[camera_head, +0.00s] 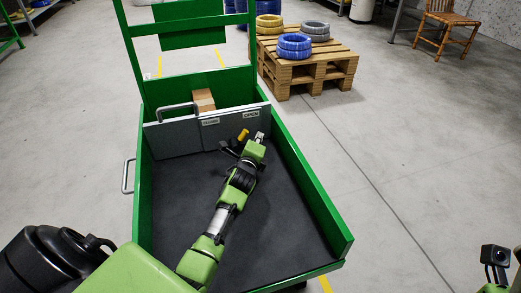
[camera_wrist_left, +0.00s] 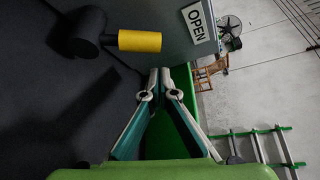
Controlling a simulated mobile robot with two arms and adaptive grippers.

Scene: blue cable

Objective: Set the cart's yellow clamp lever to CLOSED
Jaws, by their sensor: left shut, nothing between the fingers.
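The yellow clamp lever (camera_head: 243,135) sits on a dark pivot at the front of the cart's grey panel (camera_head: 185,138). It points up and right, toward the OPEN label (camera_head: 251,114); another label (camera_head: 210,122), too small to read surely, is to its left. In the left wrist view, the lever's yellow grip (camera_wrist_left: 140,40) and the OPEN label (camera_wrist_left: 199,22) are close by. My left gripper (camera_head: 261,137) is shut and empty, just right of the lever; its fingertips (camera_wrist_left: 160,74) appear apart from the grip. My right arm's end (camera_head: 495,256) is at the lower right, fingers unclear.
The green cart's side wall (camera_head: 308,190) runs close to the right of my left arm. A cardboard box (camera_head: 204,100) stands behind the panel. A pallet stack (camera_head: 305,68) with cable coils (camera_head: 294,46) and a chair (camera_head: 446,27) stand farther back. The right floor is clear.

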